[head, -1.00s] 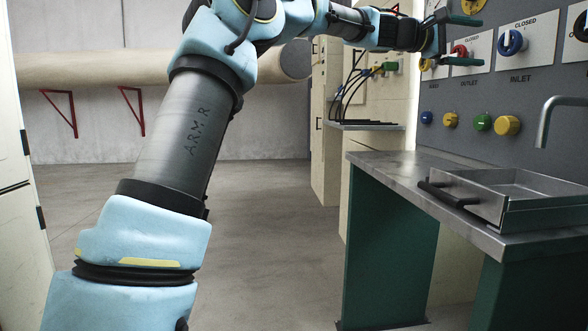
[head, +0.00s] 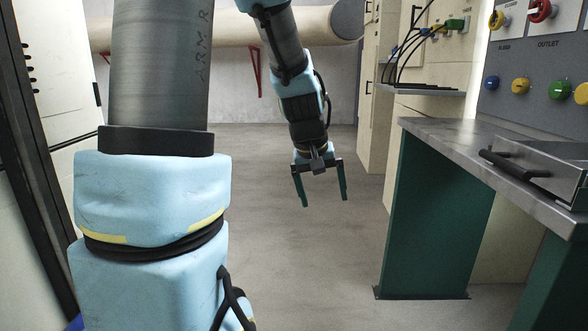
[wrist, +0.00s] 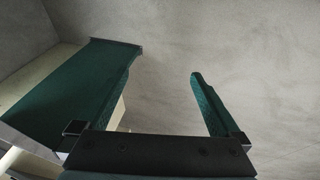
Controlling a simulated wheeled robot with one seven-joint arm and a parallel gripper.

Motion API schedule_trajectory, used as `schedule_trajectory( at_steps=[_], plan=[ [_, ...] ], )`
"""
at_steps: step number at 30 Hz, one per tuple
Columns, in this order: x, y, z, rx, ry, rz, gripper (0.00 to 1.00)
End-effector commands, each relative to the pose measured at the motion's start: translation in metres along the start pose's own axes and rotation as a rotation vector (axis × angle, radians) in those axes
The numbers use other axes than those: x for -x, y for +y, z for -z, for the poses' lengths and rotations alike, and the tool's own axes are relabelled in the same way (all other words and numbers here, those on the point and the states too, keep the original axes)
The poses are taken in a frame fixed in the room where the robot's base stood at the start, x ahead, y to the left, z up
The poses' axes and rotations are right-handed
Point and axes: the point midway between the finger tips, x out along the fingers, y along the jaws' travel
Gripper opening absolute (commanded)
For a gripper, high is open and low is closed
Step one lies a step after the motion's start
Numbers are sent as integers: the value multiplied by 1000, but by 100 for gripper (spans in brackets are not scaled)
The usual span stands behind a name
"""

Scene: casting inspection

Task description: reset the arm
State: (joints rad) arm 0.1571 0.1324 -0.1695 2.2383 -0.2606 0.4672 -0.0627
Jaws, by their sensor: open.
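My gripper (head: 324,200) hangs over the open floor near the middle of the head view, fingers pointing down. Its two green fingers are spread apart with nothing between them. It is to the left of the bench and clear of it. In the wrist view my gripper (wrist: 160,85) also shows open and empty, with grey floor beyond the fingers.
A metal-topped bench (head: 455,142) with green legs stands at the right, bearing a metal tray (head: 555,165) with a black handle. A grey panel with knobs (head: 521,86) is behind it. A cream cabinet (head: 75,160) stands at the left. The floor between is clear.

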Motion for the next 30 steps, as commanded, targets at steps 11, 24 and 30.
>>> schedule_trajectory(
  at_steps=[11,24,30],
  plan=[
    [4,-135,-123,-66,-137,209,100],
    [110,-109,-91,-70,-135,207,100],
    [169,-95,-74,-70,-135,207,100]
  ],
)
